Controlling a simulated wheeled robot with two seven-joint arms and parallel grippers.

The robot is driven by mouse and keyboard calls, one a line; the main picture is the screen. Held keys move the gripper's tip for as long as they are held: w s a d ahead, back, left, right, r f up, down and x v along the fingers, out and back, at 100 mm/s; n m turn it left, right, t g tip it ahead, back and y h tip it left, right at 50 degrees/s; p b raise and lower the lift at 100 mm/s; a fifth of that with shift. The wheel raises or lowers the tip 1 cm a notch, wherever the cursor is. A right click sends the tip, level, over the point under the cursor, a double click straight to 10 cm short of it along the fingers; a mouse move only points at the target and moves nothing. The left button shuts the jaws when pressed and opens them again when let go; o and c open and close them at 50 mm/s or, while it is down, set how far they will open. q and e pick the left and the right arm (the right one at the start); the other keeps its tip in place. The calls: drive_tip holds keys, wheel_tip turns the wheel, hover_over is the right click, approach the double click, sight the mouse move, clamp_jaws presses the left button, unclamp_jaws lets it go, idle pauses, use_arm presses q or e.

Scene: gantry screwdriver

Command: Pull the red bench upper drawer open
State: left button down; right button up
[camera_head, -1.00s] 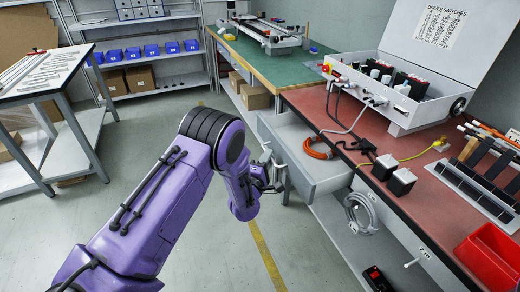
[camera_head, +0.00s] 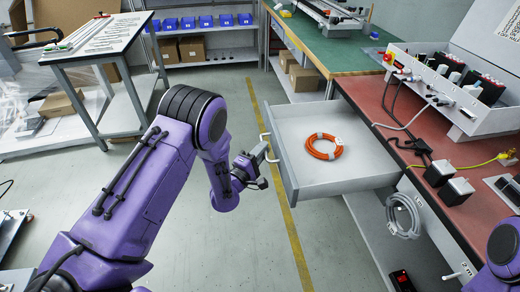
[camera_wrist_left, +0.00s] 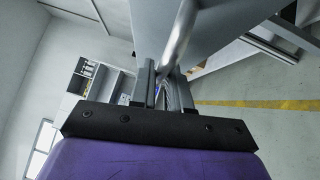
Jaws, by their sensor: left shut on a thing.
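The red bench (camera_head: 400,115) has its grey upper drawer (camera_head: 365,172) pulled well out over the aisle. A coil of orange cable (camera_head: 324,146) with a white tag lies inside the drawer. The drawer's handle (camera_head: 264,138) is a thin metal bar on its front. My left gripper (camera_head: 262,158) is shut on this handle, at the drawer's front. In the left wrist view the bar (camera_wrist_left: 180,35) runs down between the two fingers of the gripper (camera_wrist_left: 163,92). My right gripper is out of view; only part of a purple arm shows at the right edge.
On the red bench stand black-and-white blocks (camera_head: 440,173) and an open grey box (camera_head: 450,90) with cables. A grey cable coil (camera_head: 404,215) hangs below the drawer. A green-topped bench (camera_head: 335,48) adjoins behind.

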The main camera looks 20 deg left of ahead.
use_arm(q)
drive_tip(key=shift+s, duration=0.1)
drive_tip(key=c, duration=1.2)
unclamp_jaws()
drive_tip(key=shift+o, duration=0.2)
drive_tip(key=b+v, duration=0.1)
drive_tip(key=v, duration=0.9)
drive_tip(key=shift+s, duration=0.25)
drive_tip(key=shift+a, duration=0.15)
